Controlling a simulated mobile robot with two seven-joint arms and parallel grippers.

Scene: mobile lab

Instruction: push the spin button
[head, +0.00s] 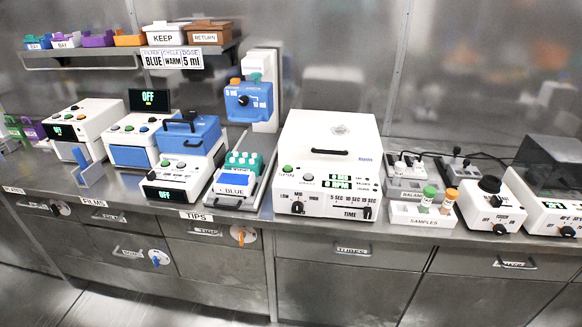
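A white box-shaped machine (329,128) that looks like a centrifuge stands in the middle of the counter. Its lid, with a black handle (329,151), appears shut. Its front panel has a green button (289,169) at upper left and a grey button (307,177) beside it. The labels under these buttons are too small to read, so I cannot tell which is the spin button. A display (340,177) with green text is to their right. A LOW/MID knob (298,208) and a TIME knob (367,212) are below. Neither gripper is in view.
A tray with a blue box and green rack (240,170) stands left of the machine. A samples rack (422,214) with capped tubes and a white device with a black knob (492,205) stand right. Other devices line the counter (120,205). The floor in front is clear.

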